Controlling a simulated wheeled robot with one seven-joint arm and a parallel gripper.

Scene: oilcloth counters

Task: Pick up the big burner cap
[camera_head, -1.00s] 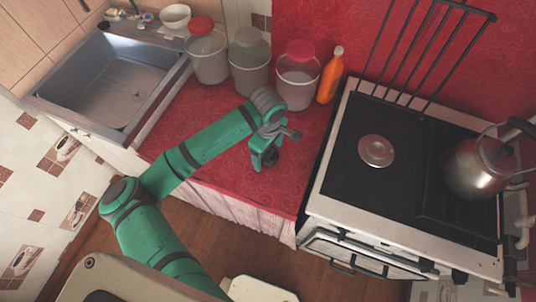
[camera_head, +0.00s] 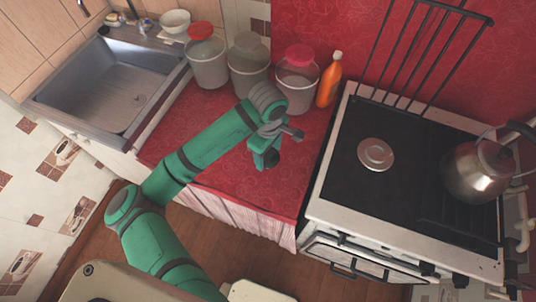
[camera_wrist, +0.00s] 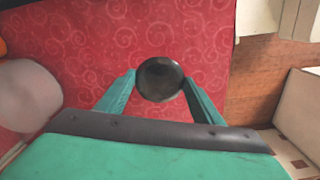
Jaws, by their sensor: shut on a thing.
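The burner cap (camera_wrist: 160,78) is a dark, round, glossy disc in the wrist view. It sits between the two green fingertips of my gripper (camera_wrist: 160,88), which is shut on it. In the head view my gripper (camera_head: 266,158) is over the front part of the red counter, between the sink and the stove. The cap is small and dark there and hard to tell from the fingers. The height of the cap above the counter is hard to judge.
The stove (camera_head: 340,190) stands at right, with a silver disc (camera_head: 376,154) on its black top and a kettle (camera_head: 478,172). Several lidded buckets (camera_head: 208,62) and an orange bottle (camera_head: 328,82) line the back of the red counter (camera_head: 225,180). The sink (camera_head: 105,85) is at left.

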